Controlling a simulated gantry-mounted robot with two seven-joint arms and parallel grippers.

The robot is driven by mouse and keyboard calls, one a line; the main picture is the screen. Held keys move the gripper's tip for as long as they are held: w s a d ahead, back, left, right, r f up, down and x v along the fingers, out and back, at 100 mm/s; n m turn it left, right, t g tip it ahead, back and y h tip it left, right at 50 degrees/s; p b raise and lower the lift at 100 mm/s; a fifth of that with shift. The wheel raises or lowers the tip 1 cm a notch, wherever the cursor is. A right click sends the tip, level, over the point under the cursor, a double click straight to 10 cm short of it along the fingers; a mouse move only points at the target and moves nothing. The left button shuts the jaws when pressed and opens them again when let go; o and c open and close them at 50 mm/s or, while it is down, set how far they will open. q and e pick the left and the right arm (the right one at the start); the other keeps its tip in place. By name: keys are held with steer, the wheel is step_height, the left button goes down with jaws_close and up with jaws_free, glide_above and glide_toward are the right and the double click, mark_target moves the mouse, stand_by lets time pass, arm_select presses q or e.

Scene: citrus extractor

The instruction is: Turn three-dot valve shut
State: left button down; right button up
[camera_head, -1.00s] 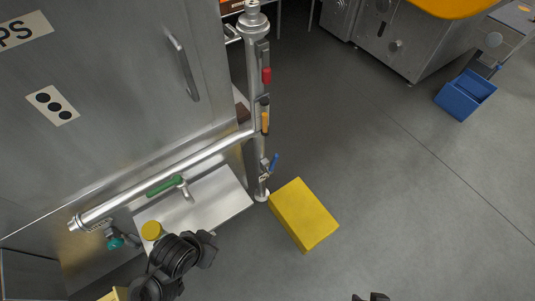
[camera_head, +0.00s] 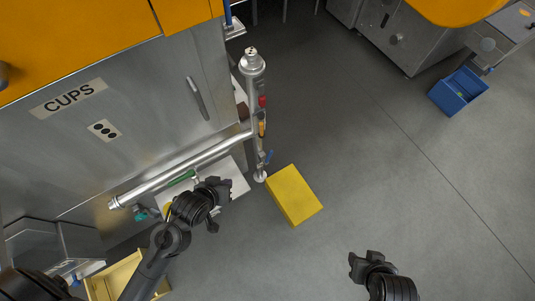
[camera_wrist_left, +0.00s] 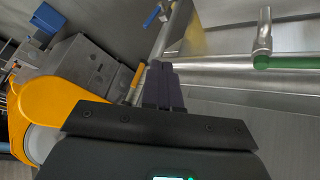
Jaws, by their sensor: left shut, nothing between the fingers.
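A plate with three dots (camera_head: 103,130) is on the steel panel, above a slanting pipe (camera_head: 185,168). A green valve handle (camera_head: 181,178) lies along this pipe; it also shows at the right of the left wrist view (camera_wrist_left: 288,62). I cannot tell which valve the dots mark. My left gripper (camera_head: 222,187) is shut and empty, just right of the green handle in the head view; its fingers (camera_wrist_left: 163,85) touch no handle visibly. My right gripper (camera_head: 364,258) is over the floor, its jaws unclear.
A yellow block (camera_head: 294,195) stands on the floor right of the upright pipe. A teal handle (camera_head: 140,215) is at the pipe's lower left end. A yellow crate (camera_head: 103,286) is at bottom left, a blue bin (camera_head: 459,92) at upper right. The middle floor is clear.

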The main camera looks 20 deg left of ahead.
arm_select(q)
steer(key=w+f+n+t+b, duration=0.2)
steer(key=w+f+n+b, duration=0.1)
steer(key=f, duration=0.5)
steer(key=w+f+n+t+b, duration=0.3)
steer(key=w+f+n+b, duration=0.1)
steer(key=f, duration=0.5)
steer(key=w+f+n+t+b, duration=0.2)
steer(key=w+f+n+b, duration=0.1)
steer(key=f, duration=0.5)
steer(key=shift+w+f+n+t+b, duration=0.1)
steer(key=shift+w+n+t+b, duration=0.1)
steer(key=shift+n+b, duration=0.3)
steer(key=shift+w+f+n+t+b, duration=0.1)
steer(key=shift+n+t+b, duration=0.15)
steer(key=shift+n, duration=0.45)
steer(key=w, duration=0.1)
steer(key=b, duration=0.5)
glide_toward(269, 157)
steer(key=w+a, duration=0.4)
steer(key=w+d+b, duration=0.1)
steer(key=w+d+f+b, duration=0.1)
steer(key=d, duration=0.1)
steer(key=shift+w, duration=0.4)
steer(key=shift+a, duration=0.1)
